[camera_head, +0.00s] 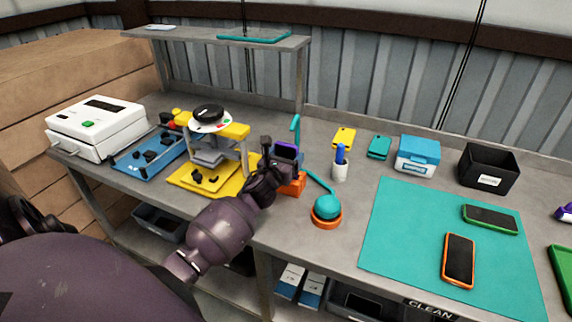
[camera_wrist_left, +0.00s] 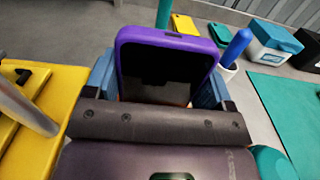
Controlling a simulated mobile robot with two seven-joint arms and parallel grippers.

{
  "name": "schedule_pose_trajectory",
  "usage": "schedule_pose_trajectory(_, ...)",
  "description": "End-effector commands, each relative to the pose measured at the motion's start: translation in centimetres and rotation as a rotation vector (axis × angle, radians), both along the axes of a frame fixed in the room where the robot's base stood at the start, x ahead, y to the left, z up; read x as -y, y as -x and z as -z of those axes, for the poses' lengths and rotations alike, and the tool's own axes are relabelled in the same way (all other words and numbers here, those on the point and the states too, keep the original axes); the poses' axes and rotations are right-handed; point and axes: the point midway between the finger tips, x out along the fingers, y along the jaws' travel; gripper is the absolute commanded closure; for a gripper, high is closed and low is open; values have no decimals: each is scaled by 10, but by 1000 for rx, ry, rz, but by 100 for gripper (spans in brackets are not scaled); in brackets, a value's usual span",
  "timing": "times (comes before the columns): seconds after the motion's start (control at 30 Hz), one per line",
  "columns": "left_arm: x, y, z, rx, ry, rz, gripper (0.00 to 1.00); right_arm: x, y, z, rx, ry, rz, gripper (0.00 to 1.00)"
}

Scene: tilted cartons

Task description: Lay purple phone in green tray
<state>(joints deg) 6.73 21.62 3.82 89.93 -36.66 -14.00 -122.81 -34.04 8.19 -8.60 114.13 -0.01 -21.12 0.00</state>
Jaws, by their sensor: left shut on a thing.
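The purple phone (camera_head: 285,151) stands with its dark screen facing the wrist camera. My left gripper (camera_head: 277,165) is shut on the purple phone. In the left wrist view the purple phone (camera_wrist_left: 166,62) is upright between the two blue-grey fingers of the left gripper (camera_wrist_left: 158,90). An orange block (camera_head: 294,186) is right below the phone; I cannot tell if they touch. The green tray (camera_head: 556,256) is at the right edge of the head view, partly cut off. My right gripper is not in view.
A teal mat (camera_head: 400,225) holds an orange-edged phone (camera_head: 459,260) and a green-edged phone (camera_head: 490,218). A teal-topped lamp-like object (camera_head: 327,208), a white cup (camera_head: 340,168) and a yellow press (camera_head: 235,150) stand near the gripper. A black bin (camera_head: 487,168) is behind the mat.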

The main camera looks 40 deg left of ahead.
Motion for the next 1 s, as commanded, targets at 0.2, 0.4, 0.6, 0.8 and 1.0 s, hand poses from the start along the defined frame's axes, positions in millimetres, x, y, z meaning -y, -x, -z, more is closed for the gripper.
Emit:
schedule_pose_trajectory(0.2,0,0,-15,2,0,0,44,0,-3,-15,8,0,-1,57)
schedule_pose_trajectory(0.4,0,0,-23,1,-2,0,44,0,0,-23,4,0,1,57)
schedule_pose_trajectory(0.6,0,0,-33,2,0,1,44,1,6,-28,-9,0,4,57)
schedule_pose_trajectory(0.8,0,0,-43,1,-1,1,44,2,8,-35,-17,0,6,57)
schedule_pose_trajectory(1.0,0,0,-52,1,-2,1,44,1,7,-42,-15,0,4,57)
